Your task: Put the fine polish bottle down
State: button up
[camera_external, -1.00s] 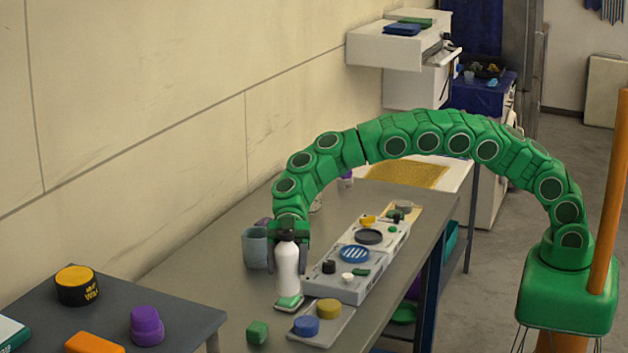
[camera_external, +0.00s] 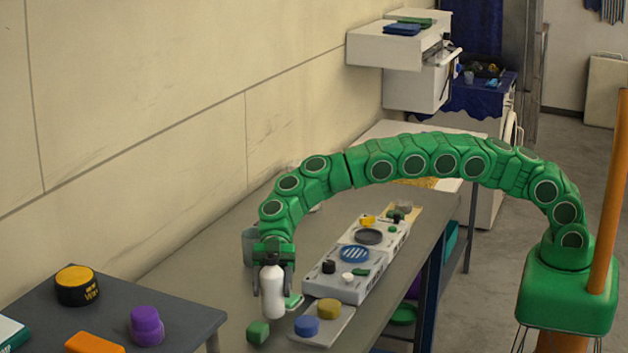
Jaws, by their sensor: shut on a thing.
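The fine polish bottle appears to be the white bottle (camera_external: 272,294), though no label is readable. It is upright in my gripper (camera_external: 273,268), whose fingers are shut around its upper part. The bottle is over the front part of the grey bench (camera_external: 190,272), in front of a green-and-white block (camera_external: 293,301). I cannot tell whether its base touches the bench top. The gripper hides the bottle's top.
A tray with blue and yellow round pads (camera_external: 318,325) and a long grey holder (camera_external: 345,288) are to the right. Bare bench lies to the left.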

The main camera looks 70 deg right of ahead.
jog(key=shift+f, duration=0.95)
jog(key=shift+f, duration=0.1)
jog(key=o, duration=1.3)
jog(key=shift+w+d, duration=0.1)
jog(key=shift+d, duration=0.1)
jog(key=v, duration=1.1)
jog(key=shift+d+r, duration=0.25)
jog(key=shift+r, duration=0.1)
